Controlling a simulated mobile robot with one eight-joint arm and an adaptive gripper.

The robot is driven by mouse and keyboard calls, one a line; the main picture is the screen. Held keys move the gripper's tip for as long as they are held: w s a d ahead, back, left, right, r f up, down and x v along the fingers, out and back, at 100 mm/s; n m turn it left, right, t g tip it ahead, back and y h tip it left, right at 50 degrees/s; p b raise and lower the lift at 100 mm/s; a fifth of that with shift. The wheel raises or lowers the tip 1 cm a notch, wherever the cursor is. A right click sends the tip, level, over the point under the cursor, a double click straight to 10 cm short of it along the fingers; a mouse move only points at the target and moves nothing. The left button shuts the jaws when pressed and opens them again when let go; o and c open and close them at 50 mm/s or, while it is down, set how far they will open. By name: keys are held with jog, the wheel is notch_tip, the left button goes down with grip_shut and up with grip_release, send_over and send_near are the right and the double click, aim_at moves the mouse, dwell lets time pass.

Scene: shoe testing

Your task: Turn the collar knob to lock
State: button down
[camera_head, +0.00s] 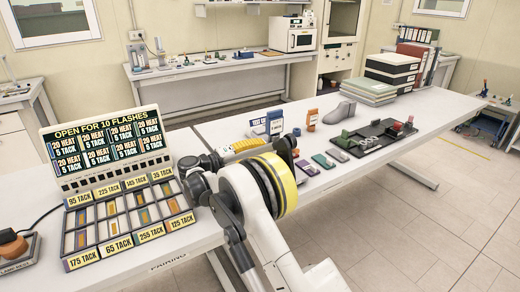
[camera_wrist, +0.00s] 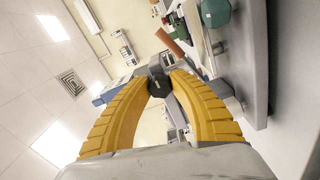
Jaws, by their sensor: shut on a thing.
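A dark, faceted collar knob (camera_wrist: 157,76) sits between the fingertips of my gripper (camera_wrist: 160,82) in the wrist view. The two yellow ribbed fingers are shut on it, one on each side. In the head view my gripper (camera_head: 262,143) reaches over the table's middle, pointing right at a grey and dark fixture (camera_head: 284,146). My arm hides much of that fixture, and the knob's lock marking does not show.
A display board (camera_head: 106,149) and a labelled sample tray (camera_head: 126,224) stand left on the white table. To the right are a grey shoe form (camera_head: 340,112), a dark tray (camera_head: 375,138) and stacked binders (camera_head: 392,68). An orange block (camera_head: 312,119) stands near the fixture.

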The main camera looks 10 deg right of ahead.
jog(key=shift+f, duration=0.1)
jog(key=c, duration=1.1)
grip_release()
jog(key=shift+c, duration=0.2)
jog(key=v, duration=1.2)
jog(key=shift+d, duration=0.1)
